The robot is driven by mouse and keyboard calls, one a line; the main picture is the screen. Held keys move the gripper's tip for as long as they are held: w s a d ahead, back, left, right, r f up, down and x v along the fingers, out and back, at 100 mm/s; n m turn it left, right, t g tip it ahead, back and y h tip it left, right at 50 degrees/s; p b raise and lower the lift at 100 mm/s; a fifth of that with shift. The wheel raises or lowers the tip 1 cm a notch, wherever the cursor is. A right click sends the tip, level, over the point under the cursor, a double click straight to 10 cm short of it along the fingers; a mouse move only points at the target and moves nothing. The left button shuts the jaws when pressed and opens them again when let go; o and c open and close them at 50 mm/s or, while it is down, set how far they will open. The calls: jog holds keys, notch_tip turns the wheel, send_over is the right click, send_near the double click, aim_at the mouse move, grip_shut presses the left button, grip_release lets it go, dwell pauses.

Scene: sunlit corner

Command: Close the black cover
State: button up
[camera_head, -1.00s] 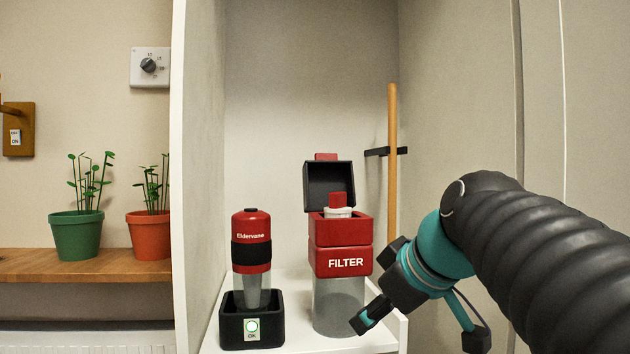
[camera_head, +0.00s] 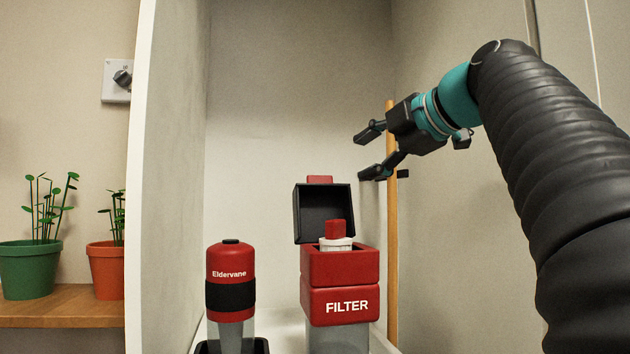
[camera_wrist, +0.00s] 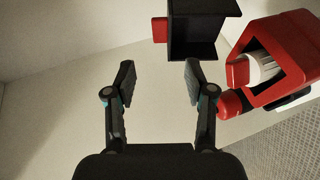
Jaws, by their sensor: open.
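The black cover (camera_head: 324,213) stands raised at the back of the red filter housing (camera_head: 340,266), with a small red tab (camera_head: 320,180) on its top edge. A white filter cartridge with a red top (camera_head: 336,230) sits in the housing's opening. My gripper (camera_head: 364,154) is open and empty, above and to the right of the cover. In the wrist view the cover (camera_wrist: 196,30) is ahead of and to the right of my gripper (camera_wrist: 158,75). The fingers do not touch it there. The housing (camera_wrist: 290,45) shows at the right edge.
A red and black Eldervane canister (camera_head: 231,280) stands in a black base (camera_head: 258,346) left of the filter. A wooden pole (camera_head: 392,230) stands behind on the right. White cabinet walls (camera_head: 170,180) close in on both sides. Space above the housing is clear.

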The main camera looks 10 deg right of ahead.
aim_at(322, 181)
jog(key=p+x, duration=0.1)
jog(key=x, duration=1.1)
grip_shut()
